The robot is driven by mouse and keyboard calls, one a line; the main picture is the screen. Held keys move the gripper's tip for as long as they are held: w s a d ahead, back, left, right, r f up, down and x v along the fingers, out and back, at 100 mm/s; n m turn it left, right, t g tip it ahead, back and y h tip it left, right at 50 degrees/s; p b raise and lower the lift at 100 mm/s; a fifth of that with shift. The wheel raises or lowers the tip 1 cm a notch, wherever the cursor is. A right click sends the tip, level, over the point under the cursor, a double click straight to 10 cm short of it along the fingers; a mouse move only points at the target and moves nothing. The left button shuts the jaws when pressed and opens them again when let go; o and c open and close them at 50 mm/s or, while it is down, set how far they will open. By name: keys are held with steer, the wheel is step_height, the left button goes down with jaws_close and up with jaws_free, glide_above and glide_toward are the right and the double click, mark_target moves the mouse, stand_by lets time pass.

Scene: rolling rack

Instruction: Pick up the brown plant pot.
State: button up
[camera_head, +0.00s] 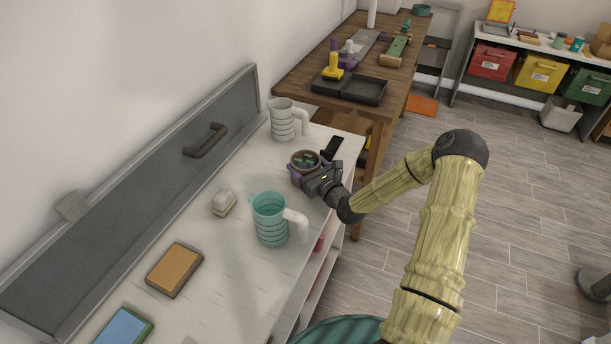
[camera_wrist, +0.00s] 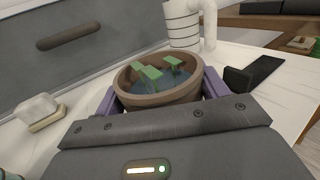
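The brown plant pot (camera_head: 294,165) stands near the far right end of the white worktop, with green leaf-like pieces and a dark bluish filling inside. In the wrist view the pot (camera_wrist: 160,98) is straight ahead, its rim facing up. My gripper (camera_head: 308,170) reaches it from the right, with purple fingers on either side of it. In the wrist view my gripper (camera_wrist: 160,95) shows no clear gap between fingers and pot wall, so it looks shut on the pot. The pot's base is hidden, so I cannot tell whether it touches the worktop.
A white ribbed jug (camera_head: 283,121) stands behind the pot and a teal jug (camera_head: 269,220) in front. A black phone-like object (camera_head: 333,147) lies to the right. A sponge-like block (camera_head: 224,203) and a brown-framed panel (camera_head: 174,269) lie nearer. A grey panel with a handle (camera_head: 205,140) borders the left.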

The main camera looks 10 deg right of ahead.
steer(key=shift+r, duration=0.1)
steer(key=shift+c, duration=0.2)
steer(key=shift+w+r, duration=0.1)
steer(key=shift+r, duration=0.45)
step_height(320, 180, up, 9)
stand_by(0.3)
